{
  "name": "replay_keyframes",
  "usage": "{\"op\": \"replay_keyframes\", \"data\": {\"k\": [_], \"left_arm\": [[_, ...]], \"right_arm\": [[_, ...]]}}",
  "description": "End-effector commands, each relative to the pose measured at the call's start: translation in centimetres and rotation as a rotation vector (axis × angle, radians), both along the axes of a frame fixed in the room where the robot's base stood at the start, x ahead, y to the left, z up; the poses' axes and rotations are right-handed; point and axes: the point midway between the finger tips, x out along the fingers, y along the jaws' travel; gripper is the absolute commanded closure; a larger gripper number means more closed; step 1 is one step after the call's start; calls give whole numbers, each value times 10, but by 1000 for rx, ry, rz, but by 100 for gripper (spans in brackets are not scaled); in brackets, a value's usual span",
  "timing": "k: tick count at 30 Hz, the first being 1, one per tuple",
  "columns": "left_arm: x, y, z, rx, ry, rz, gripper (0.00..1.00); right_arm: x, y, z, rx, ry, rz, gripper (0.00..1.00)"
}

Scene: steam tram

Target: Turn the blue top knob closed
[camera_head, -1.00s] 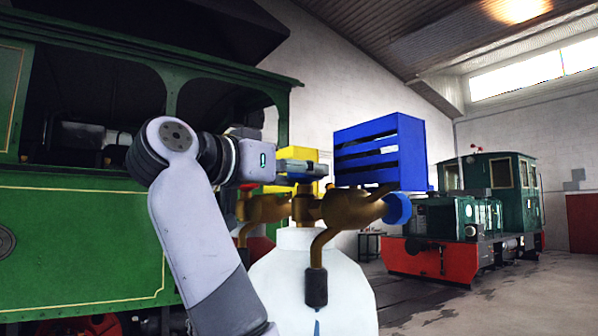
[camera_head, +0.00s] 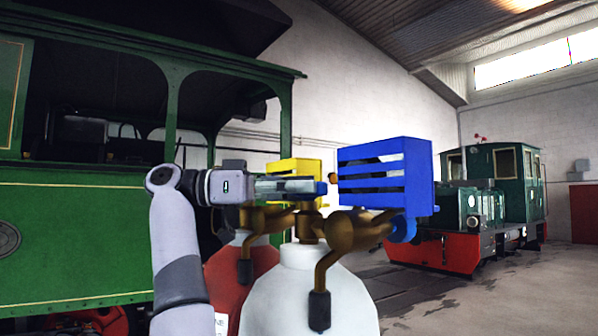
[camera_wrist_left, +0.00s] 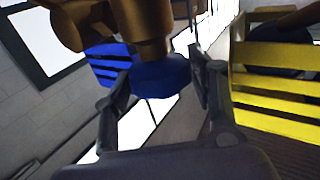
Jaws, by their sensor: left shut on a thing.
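The blue top knob (camera_head: 321,188) sits on top of the brass valve (camera_head: 345,232) of a white gas cylinder (camera_head: 300,290). In the head view it is mostly hidden by my left gripper (camera_head: 312,188). In the left wrist view the knob (camera_wrist_left: 162,76) is a faceted blue piece on a brass stem, between the two fingers of my left gripper (camera_wrist_left: 163,85). The gripper is shut on it, reaching in level from the left. A second blue knob (camera_head: 403,229) is on the valve's right side. My right gripper is not in view.
A blue slatted box (camera_head: 385,178) stands close right of the gripper. A yellow slatted box (camera_head: 300,168) is behind it. A red cylinder (camera_head: 228,280) stands left of the white one. A green steam tram (camera_head: 80,240) fills the left side.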

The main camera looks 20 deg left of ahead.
Motion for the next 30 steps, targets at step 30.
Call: {"op": "replay_keyframes", "data": {"k": [30], "left_arm": [[3,-1,-3,7,3,-200,44]], "right_arm": [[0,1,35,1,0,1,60]]}}
